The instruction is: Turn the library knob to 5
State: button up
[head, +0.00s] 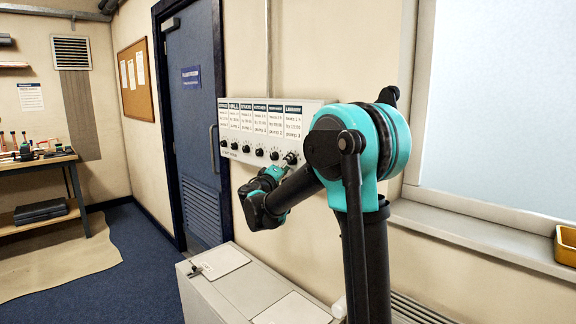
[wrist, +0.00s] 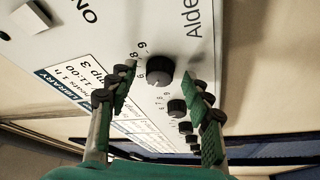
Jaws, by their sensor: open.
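The library knob (wrist: 160,71) is a dark round knob on the white panel, with small printed numbers around it; 8 and 9 are legible. I cannot tell its setting. My gripper (wrist: 160,80) is open, with one green-padded finger on each side of the knob in the wrist view; I see no clear contact. The LIBRARY label (wrist: 70,84) is beside it, partly behind the left finger. In the head view the library knob (head: 291,158) is the rightmost on the white panel (head: 230,143), and my gripper (head: 284,173) is just below it, partly hidden by my arm.
Several similar knobs (wrist: 177,108) continue along the panel in a row. A blue door (head: 195,120) is to the left, a window (head: 500,100) to the right. A workbench (head: 40,160) is far left.

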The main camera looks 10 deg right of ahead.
jog(key=v, duration=1.2)
jog(key=s+d+f+m+g+y, duration=0.25)
jog(key=s+d+f+g, duration=0.7)
jog(key=d+f, duration=0.7)
jog(key=s+a+f+m+g+y, duration=0.1)
jog(key=s+a+f+y, duration=0.2)
jog(key=s+f, duration=0.5)
jog(key=s+a+f+m+g+y, duration=0.2)
jog(key=s+f+y, duration=0.3)
jog(key=s+f, duration=0.4)
jog(key=s+a, duration=0.1)
jog(key=s, duration=0.3)
jog(key=shift+s+y, duration=0.25)
jog(key=shift+y, duration=0.1)
jog(key=shift+f, duration=0.1)
